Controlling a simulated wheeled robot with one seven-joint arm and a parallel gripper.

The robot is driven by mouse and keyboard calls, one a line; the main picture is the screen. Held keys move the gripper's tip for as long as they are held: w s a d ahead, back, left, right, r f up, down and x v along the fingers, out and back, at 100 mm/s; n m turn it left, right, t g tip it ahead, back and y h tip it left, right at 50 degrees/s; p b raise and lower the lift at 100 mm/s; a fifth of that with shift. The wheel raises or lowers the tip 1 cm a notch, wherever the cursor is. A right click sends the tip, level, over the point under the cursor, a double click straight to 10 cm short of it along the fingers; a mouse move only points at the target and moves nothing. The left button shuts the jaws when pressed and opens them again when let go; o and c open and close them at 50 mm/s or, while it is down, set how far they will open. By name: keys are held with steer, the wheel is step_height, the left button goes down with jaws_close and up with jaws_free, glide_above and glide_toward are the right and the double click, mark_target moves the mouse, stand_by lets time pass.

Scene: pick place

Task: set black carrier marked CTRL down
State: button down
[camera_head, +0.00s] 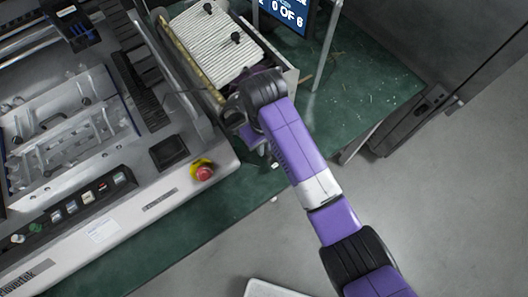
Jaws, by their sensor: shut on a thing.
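My gripper (238,113) is at the front end of a white ribbed rack (212,45), beside the grey machine. My dark wrist covers most of it from above, and its fingertips do not show clearly. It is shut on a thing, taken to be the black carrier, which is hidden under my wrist. No CTRL mark is readable. I cannot tell whether the carrier touches the rack or the table. Two small black knobs (236,38) stand up from the rack's ribbed top.
The grey machine (130,210) with a red stop button (204,173) fills the left. A screen (287,14) on a metal stand is behind the rack. The green table (375,85) is mostly clear at right. A white tray (270,290) shows at the bottom edge.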

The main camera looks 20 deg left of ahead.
steer(key=shift+f, duration=2.45)
steer(key=shift+f, duration=0.15)
steer(key=c, duration=1.5)
jaws_free()
steer(key=shift+o, duration=0.2)
step_height(320, 180, up, 12)
steer(key=shift+r+b, duration=0.15)
steer(key=shift+b, duration=0.25)
